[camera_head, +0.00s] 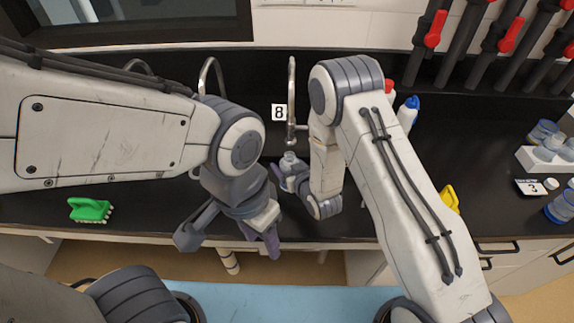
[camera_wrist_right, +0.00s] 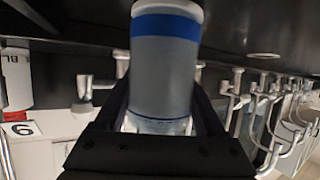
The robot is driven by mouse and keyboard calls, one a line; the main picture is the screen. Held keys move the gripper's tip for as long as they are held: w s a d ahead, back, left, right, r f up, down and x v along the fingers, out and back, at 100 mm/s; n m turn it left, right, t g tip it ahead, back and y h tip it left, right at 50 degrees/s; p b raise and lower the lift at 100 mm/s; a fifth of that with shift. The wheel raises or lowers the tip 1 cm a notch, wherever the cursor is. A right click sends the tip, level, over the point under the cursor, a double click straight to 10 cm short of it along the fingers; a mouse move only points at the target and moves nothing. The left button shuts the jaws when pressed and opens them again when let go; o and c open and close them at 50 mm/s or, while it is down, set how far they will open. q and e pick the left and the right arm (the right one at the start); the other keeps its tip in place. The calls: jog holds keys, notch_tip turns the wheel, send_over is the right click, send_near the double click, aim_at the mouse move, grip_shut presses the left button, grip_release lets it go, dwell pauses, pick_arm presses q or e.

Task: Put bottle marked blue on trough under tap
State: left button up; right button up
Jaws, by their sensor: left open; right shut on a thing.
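The bottle with a blue band (camera_wrist_right: 165,65) fills the middle of the right wrist view, between my right gripper's dark fingers. Its top part also shows in the head view (camera_head: 290,159). My right gripper (camera_head: 287,176) is shut on this bottle, just below the spout of the tap (camera_head: 292,100) beside the number 8 sign (camera_head: 279,112). I cannot tell whether the bottle touches the surface below. The trough cannot be made out there; my gripper and arm cover part of that area. My left gripper (camera_head: 228,238) is open and empty at the counter's front edge.
The dark counter (camera_head: 140,205) holds a green brush (camera_head: 90,209) at left. A blue-capped bottle (camera_head: 407,113) and a yellow thing (camera_head: 449,198) stand near my right arm. Several bottles, a white rack (camera_head: 545,160) and a number 3 card (camera_head: 533,187) are at right.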

jog(key=shift+f, duration=0.2)
jog(key=o, duration=1.5)
jog(key=shift+r, duration=0.1)
jog(key=shift+c, duration=0.2)
